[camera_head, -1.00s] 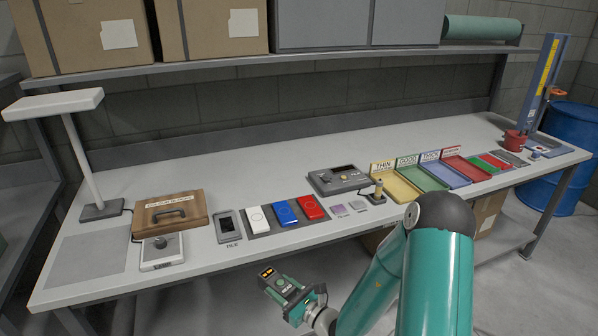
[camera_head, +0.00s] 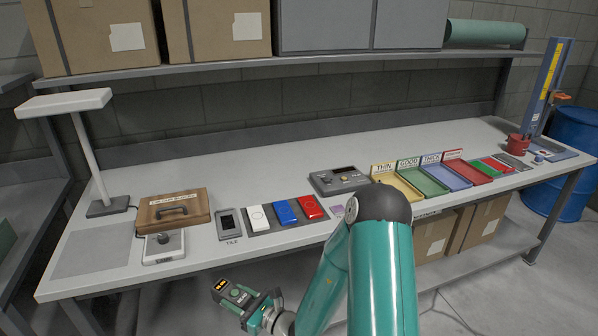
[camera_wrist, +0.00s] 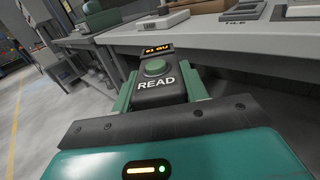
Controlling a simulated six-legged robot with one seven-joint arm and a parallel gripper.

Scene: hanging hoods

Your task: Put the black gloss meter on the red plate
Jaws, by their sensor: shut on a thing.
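My gripper (camera_head: 240,299) is shut on the black gloss meter (camera_head: 232,290), a dark handheld box with a lit display and a green button. It is held out in front of the bench, off to the lower left and below the bench top in the picture. In the wrist view the gloss meter (camera_wrist: 163,88) sits between the green fingers, its READ label facing the camera. The red plate (camera_head: 311,208) lies on the bench, rightmost in a row beside a blue plate (camera_head: 286,212) and a white plate (camera_head: 258,218). Nothing rests on the red plate.
A dark TILE holder (camera_head: 229,224) is left of the plates. A wooden case (camera_head: 173,207) and a small knobbed device (camera_head: 164,247) stand further left. A grey instrument box (camera_head: 338,181) is behind the plates. Coloured trays (camera_head: 427,181) stand to the right. An overhead shelf (camera_head: 300,66) spans the back.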

